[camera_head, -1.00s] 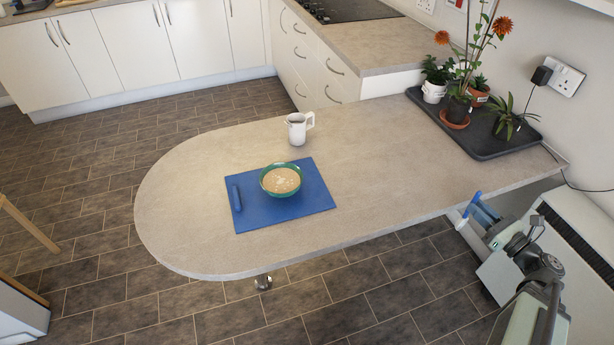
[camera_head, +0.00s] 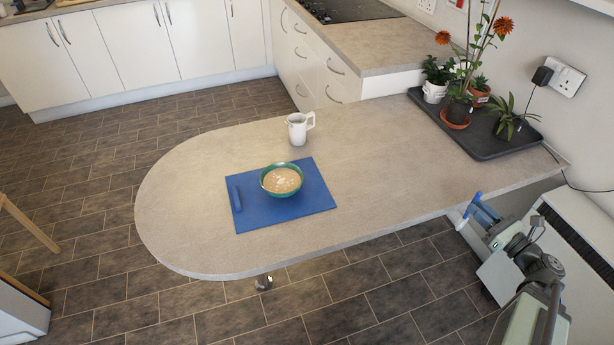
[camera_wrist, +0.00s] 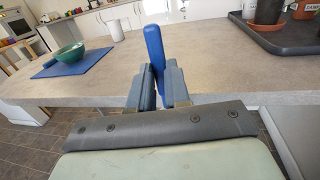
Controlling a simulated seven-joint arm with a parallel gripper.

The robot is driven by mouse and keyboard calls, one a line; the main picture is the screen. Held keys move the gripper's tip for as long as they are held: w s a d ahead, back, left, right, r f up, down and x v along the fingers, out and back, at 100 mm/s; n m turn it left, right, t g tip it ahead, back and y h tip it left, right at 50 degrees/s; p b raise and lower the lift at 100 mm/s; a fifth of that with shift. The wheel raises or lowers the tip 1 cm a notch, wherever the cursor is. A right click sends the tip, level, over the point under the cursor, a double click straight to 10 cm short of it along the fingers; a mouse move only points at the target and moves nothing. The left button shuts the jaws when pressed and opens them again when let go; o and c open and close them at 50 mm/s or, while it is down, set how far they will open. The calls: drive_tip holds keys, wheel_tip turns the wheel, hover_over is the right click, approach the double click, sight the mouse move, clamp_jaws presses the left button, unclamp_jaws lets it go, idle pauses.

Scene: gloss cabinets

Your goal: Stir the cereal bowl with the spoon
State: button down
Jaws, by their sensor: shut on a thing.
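The cereal bowl (camera_head: 267,190) is green with tan contents and pale bits on top. It stands upright on a blue mat (camera_head: 300,212) on the counter; the bowl (camera_wrist: 69,53) shows at the left in the wrist view. My gripper (camera_wrist: 157,78) is shut on a blue, blunt-ended rod, the spoon (camera_wrist: 153,42), which points up between the fingers. The spoon's other end is hidden. In the head view my gripper (camera_head: 473,212) and the spoon (camera_head: 474,199) are at the counter's front edge, far right of the bowl and apart from it.
A white mug (camera_head: 297,130) stands behind the bowl. A blue bar (camera_head: 237,197) lies along the mat's left side. A dark tray (camera_head: 470,143) with several potted plants sits at the back right. The counter (camera_head: 385,165) between mat and tray is clear.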

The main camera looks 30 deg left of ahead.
wheel_tip(320, 180, up, 8)
drive_tip(key=shift+w+a+f, duration=0.2)
drive_tip(key=shift+w, duration=0.1)
idle(2.8)
